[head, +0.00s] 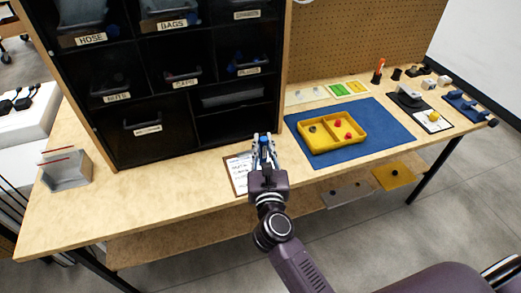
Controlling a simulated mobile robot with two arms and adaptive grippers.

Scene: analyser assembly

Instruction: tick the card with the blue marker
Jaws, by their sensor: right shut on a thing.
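The card (235,178) is a white sheet with dark print on a brown clipboard, lying near the front edge of the wooden table. My right gripper (264,143) is over the card's right side and hides part of it. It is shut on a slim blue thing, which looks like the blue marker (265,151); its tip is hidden. I cannot tell whether the marker touches the card, and any tick mark is too small to see. My left gripper is not in view.
A black shelf unit (140,58) with labelled bins stands behind the card. A yellow tray (309,146) with red pieces sits on a blue mat (385,122) at right. A grey bin (67,180) stands at left.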

